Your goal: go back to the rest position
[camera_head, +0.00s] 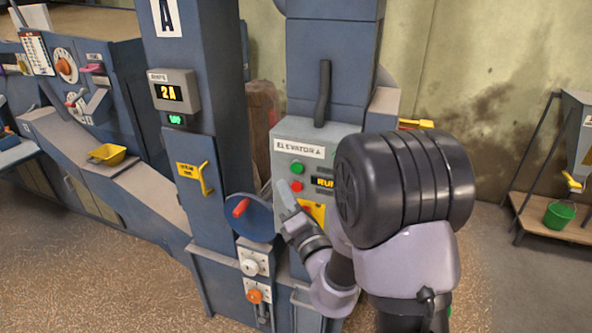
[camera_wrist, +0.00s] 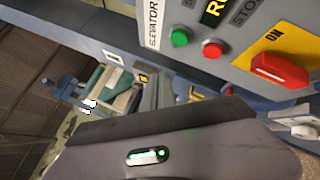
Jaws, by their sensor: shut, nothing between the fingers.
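My gripper (camera_head: 287,196) is in front of the grey ELEVATOR A control panel (camera_head: 315,135), near its lower left part. It is shut and empty. The panel has a green button (camera_head: 297,167), a red button, and a lit display whose visible letters begin "RU". In the wrist view the panel is tilted, with the green button (camera_wrist: 180,37), the red button (camera_wrist: 212,49) and a red switch lever (camera_wrist: 279,70) on a yellow plate marked ON. My dark gripper body fills the bottom of the wrist view. My arm hides the right part of the panel in the head view.
A blue wheel (camera_head: 249,217) with a red handle is just left of my gripper. A blue column (camera_head: 202,120) with a display reading 2 A rises at left. A green bucket (camera_head: 559,214) stands on a wooden platform at right.

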